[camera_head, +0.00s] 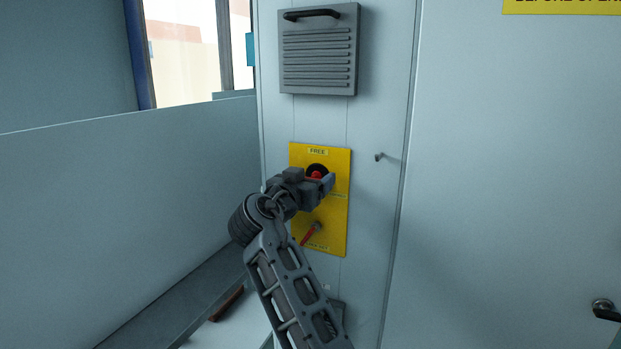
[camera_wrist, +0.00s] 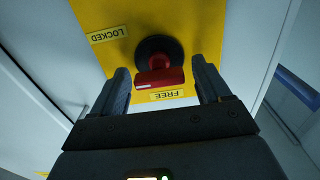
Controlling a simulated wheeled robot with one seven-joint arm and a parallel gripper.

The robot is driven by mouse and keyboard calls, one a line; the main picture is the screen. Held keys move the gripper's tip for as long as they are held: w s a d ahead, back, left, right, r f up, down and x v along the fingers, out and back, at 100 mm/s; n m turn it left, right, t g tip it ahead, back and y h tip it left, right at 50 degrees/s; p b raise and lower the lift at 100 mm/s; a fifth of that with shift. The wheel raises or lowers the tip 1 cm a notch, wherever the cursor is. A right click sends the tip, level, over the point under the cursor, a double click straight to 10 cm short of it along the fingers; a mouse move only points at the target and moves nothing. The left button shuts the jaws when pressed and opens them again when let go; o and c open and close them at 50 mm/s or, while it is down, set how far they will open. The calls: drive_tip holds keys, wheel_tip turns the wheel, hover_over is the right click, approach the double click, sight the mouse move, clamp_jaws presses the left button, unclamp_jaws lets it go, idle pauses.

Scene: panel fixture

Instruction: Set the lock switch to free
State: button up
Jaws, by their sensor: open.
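The lock switch is a red handle on a round black base, mounted on a yellow plate (camera_head: 336,235). In the head view its red part (camera_head: 316,175) shows just above my gripper (camera_head: 326,183), which partly hides it. In the wrist view the red handle (camera_wrist: 160,78) lies crosswise between my open fingers (camera_wrist: 160,88), with a gap on both sides. A pale mark is at its left end, on the side of the LOCKED label (camera_wrist: 104,35). The FREE label (camera_wrist: 167,95) shows upside down just below the handle; in the head view it is at the plate's top (camera_head: 317,151).
A second red lever (camera_head: 312,232) sits lower on the yellow plate, close to my arm. A small peg (camera_head: 379,157) sticks out to the right. A grey louvred cover (camera_head: 318,58) is above. A door handle (camera_head: 604,309) is at far right.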

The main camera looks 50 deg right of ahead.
drive_tip(key=shift+c, duration=0.2)
drive_tip(key=c, duration=0.9)
drive_tip(key=shift+n, duration=0.3)
drive_tip(key=n+p, duration=0.1)
drive_tip(key=n, duration=0.3)
drive_tip(key=shift+w, duration=0.1)
drive_tip(key=n+p, duration=0.2)
drive_tip(key=n, duration=0.2)
drive_tip(key=shift+w+n, duration=0.1)
drive_tip(key=shift+n, duration=0.3)
drive_tip(key=n+p, duration=0.3)
drive_tip(key=n, duration=0.2)
drive_tip(key=shift+a+f, duration=0.1)
drive_tip(key=shift+f+n+p, duration=0.2)
drive_tip(key=shift+n+p, duration=1.05)
drive_tip(key=shift+n, duration=0.45)
drive_tip(key=shift+w, duration=0.1)
